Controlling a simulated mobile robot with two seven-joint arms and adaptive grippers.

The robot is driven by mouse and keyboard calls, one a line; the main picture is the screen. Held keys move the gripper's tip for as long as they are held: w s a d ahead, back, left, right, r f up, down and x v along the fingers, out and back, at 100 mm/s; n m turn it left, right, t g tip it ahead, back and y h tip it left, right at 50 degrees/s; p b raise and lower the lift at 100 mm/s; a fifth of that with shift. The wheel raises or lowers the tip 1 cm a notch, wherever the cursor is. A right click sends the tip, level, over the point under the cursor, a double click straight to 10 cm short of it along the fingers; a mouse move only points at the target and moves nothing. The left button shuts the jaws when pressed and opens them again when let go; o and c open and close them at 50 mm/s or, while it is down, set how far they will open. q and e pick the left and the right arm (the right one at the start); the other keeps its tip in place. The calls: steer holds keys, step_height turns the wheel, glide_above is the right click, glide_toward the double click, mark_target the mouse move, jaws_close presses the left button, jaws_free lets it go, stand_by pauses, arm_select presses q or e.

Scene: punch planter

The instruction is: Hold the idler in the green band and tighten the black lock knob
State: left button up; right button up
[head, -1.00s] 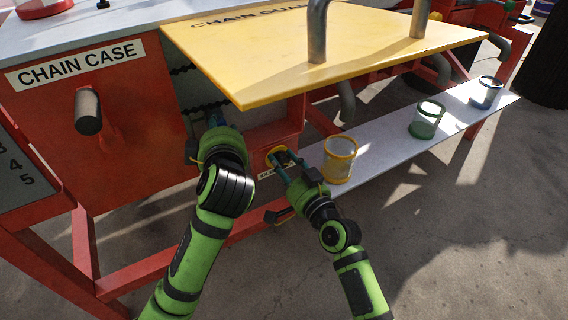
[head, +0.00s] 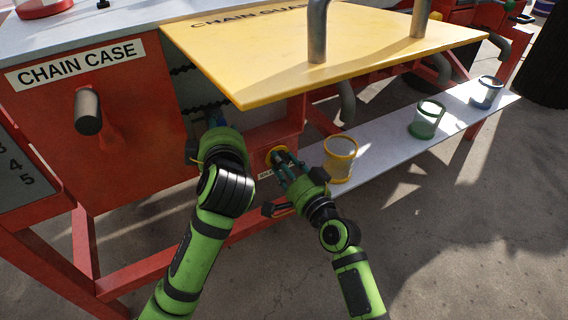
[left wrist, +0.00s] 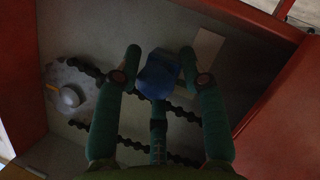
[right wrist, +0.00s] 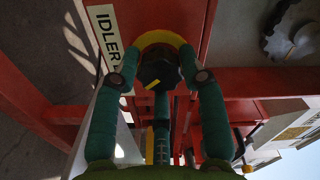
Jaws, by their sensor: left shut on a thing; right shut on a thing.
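In the left wrist view my left gripper (left wrist: 158,78) is shut on a blue block-like part (left wrist: 157,70), apparently the idler's grip, inside the open chain case. In the head view my left gripper (head: 212,124) is at the case opening and mostly hides that part. My right gripper (right wrist: 159,78) is shut on the black lock knob (right wrist: 160,64), which has a yellow mark. A yellow ring (right wrist: 160,38) surrounds the knob; it also shows in the head view (head: 271,151). I cannot make out the green band.
The yellow chain guard (head: 290,55) overhangs both grippers. A black chain (left wrist: 180,112) and a grey sprocket (left wrist: 68,92) are beside my left fingers. A shelf (head: 388,137) to the right holds yellow (head: 340,158), green (head: 427,118) and blue (head: 487,92) containers.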

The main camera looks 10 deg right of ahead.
steer(key=shift+s+a+f, duration=0.15)
steer(key=shift+a+f, duration=0.15)
steer(key=o, duration=1.1)
steer(key=shift+o, duration=0.2)
steer(key=shift+d+r, duration=0.1)
steer(key=shift+r, duration=0.05)
steer(key=shift+d, duration=0.1)
steer(key=v, duration=1.2)
